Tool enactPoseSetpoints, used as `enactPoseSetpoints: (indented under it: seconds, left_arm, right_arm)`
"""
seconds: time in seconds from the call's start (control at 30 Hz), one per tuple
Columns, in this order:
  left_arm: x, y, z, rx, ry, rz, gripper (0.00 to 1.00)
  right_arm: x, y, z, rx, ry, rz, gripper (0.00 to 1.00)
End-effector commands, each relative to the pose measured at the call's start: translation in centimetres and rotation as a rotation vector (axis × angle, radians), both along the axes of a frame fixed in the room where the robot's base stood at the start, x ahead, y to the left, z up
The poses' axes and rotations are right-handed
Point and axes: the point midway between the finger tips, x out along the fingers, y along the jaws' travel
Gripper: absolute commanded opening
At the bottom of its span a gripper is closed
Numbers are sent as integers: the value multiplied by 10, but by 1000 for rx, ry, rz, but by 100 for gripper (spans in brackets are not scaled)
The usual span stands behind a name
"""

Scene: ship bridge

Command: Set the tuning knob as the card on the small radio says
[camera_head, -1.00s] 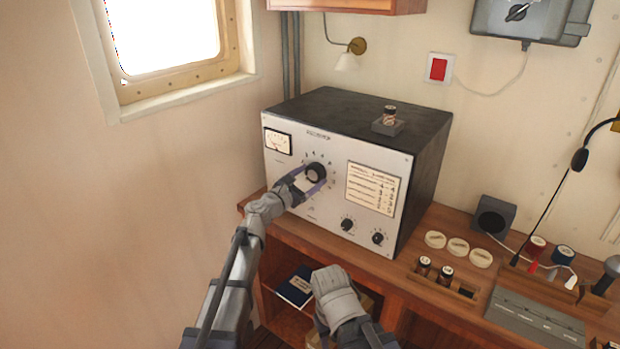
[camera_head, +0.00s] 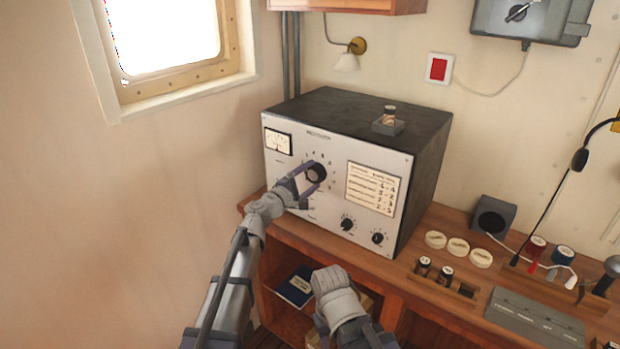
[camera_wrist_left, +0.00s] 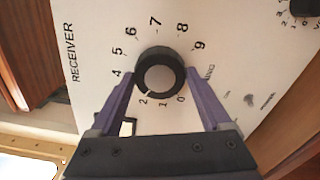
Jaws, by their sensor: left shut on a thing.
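The receiver (camera_head: 285,165) is a large box with a pale front and dark top. Its round black tuning knob (camera_head: 316,173) sits in a ring of numbers; it also shows in the left wrist view (camera_wrist_left: 159,76). The knob's pale mark lies near 2 in the wrist view. My left gripper (camera_head: 314,178) is shut on the knob, one finger on each side. A card (camera_head: 374,188) with rows of text and number pairs is on the receiver's front, right of the knob; its words are too small to read. My right wrist shows at the bottom; its fingers are hidden.
Two small knobs (camera_head: 347,224) (camera_head: 378,238) are low on the receiver's front. A small block with a jar (camera_head: 389,115) stands on its top. A speaker (camera_head: 494,216), pale discs (camera_head: 458,247) and jars (camera_head: 424,266) stand on the bench to the right.

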Motion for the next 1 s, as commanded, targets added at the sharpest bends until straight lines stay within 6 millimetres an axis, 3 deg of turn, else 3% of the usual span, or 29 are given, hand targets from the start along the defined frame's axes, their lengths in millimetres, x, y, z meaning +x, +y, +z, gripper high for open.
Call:
enactPoseSetpoints:
  seconds: [1.0]
  left_arm:
    - [-2, -1, -1, 776, -563, -3, 26]
  right_arm:
    - [0, 0, 0, 0, 0, 0, 50]
